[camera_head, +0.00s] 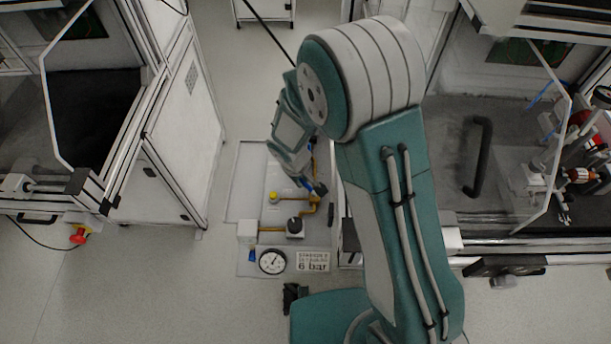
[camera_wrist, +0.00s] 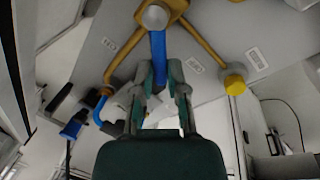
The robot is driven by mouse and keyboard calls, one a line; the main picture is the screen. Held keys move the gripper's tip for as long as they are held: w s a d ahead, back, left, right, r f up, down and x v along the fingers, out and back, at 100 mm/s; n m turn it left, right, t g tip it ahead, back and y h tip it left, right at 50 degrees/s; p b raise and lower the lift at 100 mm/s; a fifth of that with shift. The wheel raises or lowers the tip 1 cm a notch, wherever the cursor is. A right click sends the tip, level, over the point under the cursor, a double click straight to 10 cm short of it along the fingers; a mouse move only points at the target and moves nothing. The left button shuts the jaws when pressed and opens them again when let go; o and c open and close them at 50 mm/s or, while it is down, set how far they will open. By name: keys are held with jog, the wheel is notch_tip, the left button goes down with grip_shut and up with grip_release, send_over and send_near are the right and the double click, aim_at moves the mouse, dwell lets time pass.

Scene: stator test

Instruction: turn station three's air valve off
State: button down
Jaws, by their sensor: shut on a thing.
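My gripper (camera_wrist: 160,68) is shut on a blue valve handle (camera_wrist: 158,48) in the wrist view. The handle runs from a round metal hub (camera_wrist: 155,16) on brass pipework down between my fingers, and its lower part is hidden. A second blue handle (camera_wrist: 98,112) sits on a brass pipe to the left. A yellow knob (camera_wrist: 235,84) is to the right.
A pressure gauge (camera_head: 272,262) and a "6 bar" sign (camera_head: 313,262) are at the panel's near edge, with a black knob (camera_head: 295,225) above. White cabinets (camera_head: 165,150) stand left, and a machine with a black handle (camera_head: 479,157) stands right.

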aim_at(298, 197)
jog(key=n, duration=0.2)
jog(key=s+n, duration=0.1)
jog(key=s+a+n, duration=0.1)
jog(key=n, duration=0.1)
jog(key=shift+f+n+t+y, duration=0.1)
jog(key=shift+n+t+y, duration=0.2)
jog(key=shift+y, duration=0.1)
jog(key=shift+s+a+n+y, duration=0.1)
jog(key=shift+s+n+y, duration=0.2)
jog(key=shift+n, duration=0.6)
jog(key=shift+s+n+y, duration=0.1)
jog(key=shift+s+n, duration=0.3)
jog(key=shift+n, duration=0.5)
jog(key=c, duration=0.7)
grip_release()
